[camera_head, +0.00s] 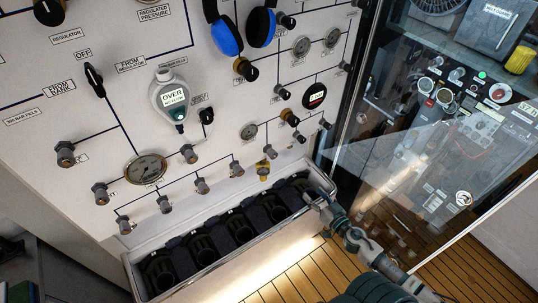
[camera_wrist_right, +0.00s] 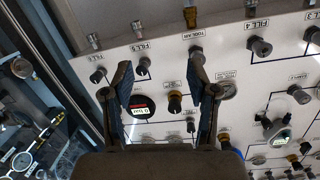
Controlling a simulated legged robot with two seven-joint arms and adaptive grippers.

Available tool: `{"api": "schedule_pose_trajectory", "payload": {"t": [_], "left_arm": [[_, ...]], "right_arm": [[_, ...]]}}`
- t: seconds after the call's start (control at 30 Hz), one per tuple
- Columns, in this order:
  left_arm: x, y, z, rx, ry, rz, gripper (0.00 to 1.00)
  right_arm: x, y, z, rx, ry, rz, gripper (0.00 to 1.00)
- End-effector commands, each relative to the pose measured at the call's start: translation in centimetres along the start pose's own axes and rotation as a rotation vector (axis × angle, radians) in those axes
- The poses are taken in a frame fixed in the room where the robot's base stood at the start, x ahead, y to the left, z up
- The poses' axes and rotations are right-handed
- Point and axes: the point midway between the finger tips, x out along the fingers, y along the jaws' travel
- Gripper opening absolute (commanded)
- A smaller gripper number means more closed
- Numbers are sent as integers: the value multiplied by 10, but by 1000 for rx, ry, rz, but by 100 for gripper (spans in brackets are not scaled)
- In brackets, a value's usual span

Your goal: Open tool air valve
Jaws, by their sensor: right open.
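The white valve panel (camera_head: 215,105) fills the left and middle of the head view. In the right wrist view, a "TOOL AIR" label (camera_wrist_right: 193,36) sits by a grey fitting (camera_wrist_right: 196,53). A black knob with a gold base (camera_wrist_right: 175,102) shows between my fingers, right of a round digital gauge (camera_wrist_right: 140,108). What looks like the same knob shows in the head view (camera_head: 289,117); its own label is too small to read. My right gripper (camera_head: 316,198) is low, near the trough's right end; its fingers (camera_wrist_right: 160,70) are spread, empty and apart from the knob.
A long trough (camera_head: 128,262) with dark holders runs below the panel. Blue ear defenders (camera_head: 227,36) hang at the top. A hanging handheld meter (camera_head: 172,100) covers part of the panel. A glass partition (camera_head: 350,130) stands right of the panel.

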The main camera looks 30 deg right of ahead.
Motion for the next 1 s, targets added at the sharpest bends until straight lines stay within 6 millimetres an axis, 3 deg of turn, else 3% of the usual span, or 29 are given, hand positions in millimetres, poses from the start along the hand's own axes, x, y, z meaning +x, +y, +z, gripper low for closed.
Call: {"api": "schedule_pose_trajectory", "payload": {"t": [0.03,0.1,0.2,0.37,1.0], "left_arm": [[1,0,0,0,0,0,93],[2,0,1,0,-1,0,93],[1,0,1,0,-1,0,93],[-3,-1,1,0,-2,-1,93],[-37,0,-1,0,-3,0,93]], "right_arm": [[-2,-19,-23,10,33,-52,59],[-4,-38,-46,31,64,-106,59],[-6,-53,-62,46,87,-145,59],[9,-58,-67,52,90,-154,59],[122,-75,-80,51,93,-146,59]]}}
